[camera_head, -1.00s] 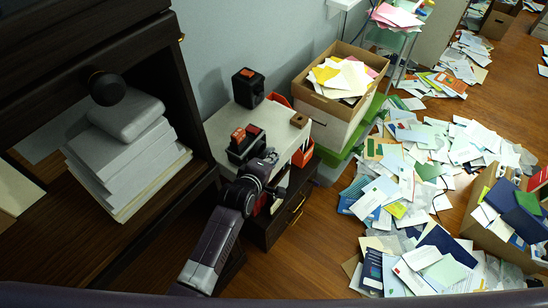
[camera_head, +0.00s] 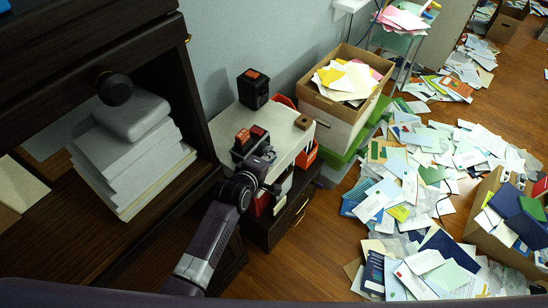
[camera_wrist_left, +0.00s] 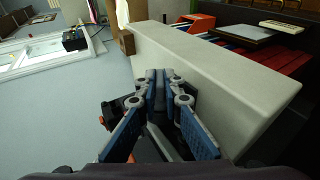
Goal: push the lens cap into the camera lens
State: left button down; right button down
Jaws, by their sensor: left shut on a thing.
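My left gripper (camera_head: 262,155) is at the near edge of the pale box top, beside a black device (camera_head: 243,137) with orange and red tops. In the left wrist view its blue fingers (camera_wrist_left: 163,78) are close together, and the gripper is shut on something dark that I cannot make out. A dark body with orange parts (camera_wrist_left: 113,113) shows behind the fingers. A second black device (camera_head: 253,88) with an orange top stands farther back. I cannot clearly identify the lens cap or the camera lens. My right gripper is not in view.
The pale box (camera_head: 280,130) has a small brown block (camera_head: 303,121) near its right corner. Orange trays lie beside it. A dark shelf unit with white stacked packs (camera_head: 135,165) stands left. A carton of papers (camera_head: 345,85) stands right, and papers cover the floor.

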pick_arm(q)
jog(key=shift+w+a, duration=0.15)
jog(key=shift+a, duration=0.1)
jog(key=c, duration=2)
grip_release()
